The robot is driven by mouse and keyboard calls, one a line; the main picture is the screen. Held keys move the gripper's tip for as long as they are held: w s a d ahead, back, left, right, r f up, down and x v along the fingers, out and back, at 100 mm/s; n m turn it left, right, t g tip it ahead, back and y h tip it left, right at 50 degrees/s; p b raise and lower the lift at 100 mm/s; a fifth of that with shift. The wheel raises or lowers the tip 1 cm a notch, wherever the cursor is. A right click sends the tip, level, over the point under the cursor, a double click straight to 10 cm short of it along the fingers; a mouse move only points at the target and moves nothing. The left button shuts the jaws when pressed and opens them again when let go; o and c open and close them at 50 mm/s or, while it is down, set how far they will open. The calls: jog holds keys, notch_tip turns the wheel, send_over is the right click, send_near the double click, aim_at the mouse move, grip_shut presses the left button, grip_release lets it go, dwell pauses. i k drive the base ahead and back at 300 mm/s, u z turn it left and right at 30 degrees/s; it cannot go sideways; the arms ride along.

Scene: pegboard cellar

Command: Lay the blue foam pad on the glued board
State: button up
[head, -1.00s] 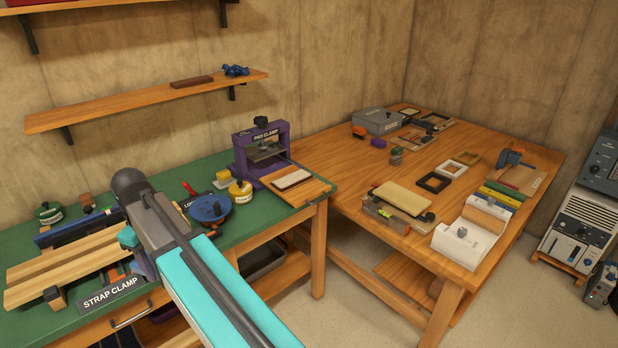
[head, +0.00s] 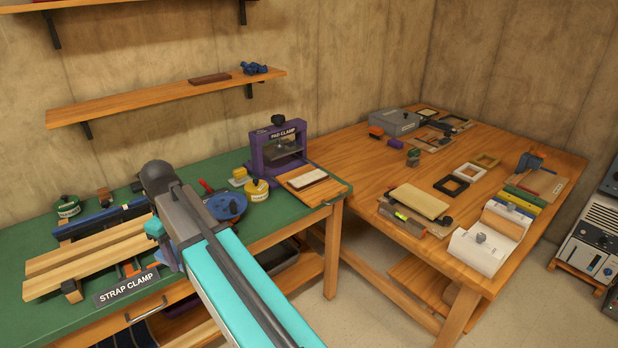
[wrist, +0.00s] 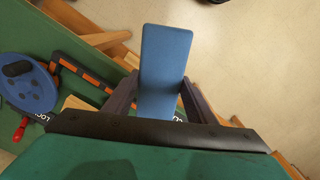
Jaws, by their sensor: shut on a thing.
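The blue foam pad (wrist: 164,62) is a flat blue strip between the two dark fingers of my gripper (wrist: 158,98) in the wrist view. My gripper is shut on it, over the front edge of the green bench. In the head view my arm hides most of the gripper and the pad. A small brown board with a white top (head: 307,179), which looks like the glued board, lies on the wooden base in front of the purple pad clamp (head: 280,148). It is to the right of my gripper and apart from it.
The strap clamp (head: 110,255) with pale wooden strips fills the bench's left. A blue round tool (head: 228,206), seen also in the wrist view (wrist: 27,82), and yellow jars (head: 256,190) stand between my arm and the pad clamp. A wooden table (head: 365,170) with several items stands right.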

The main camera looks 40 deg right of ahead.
aim_at(308, 178)
jog(key=u, duration=0.05)
jog(key=i, duration=1)
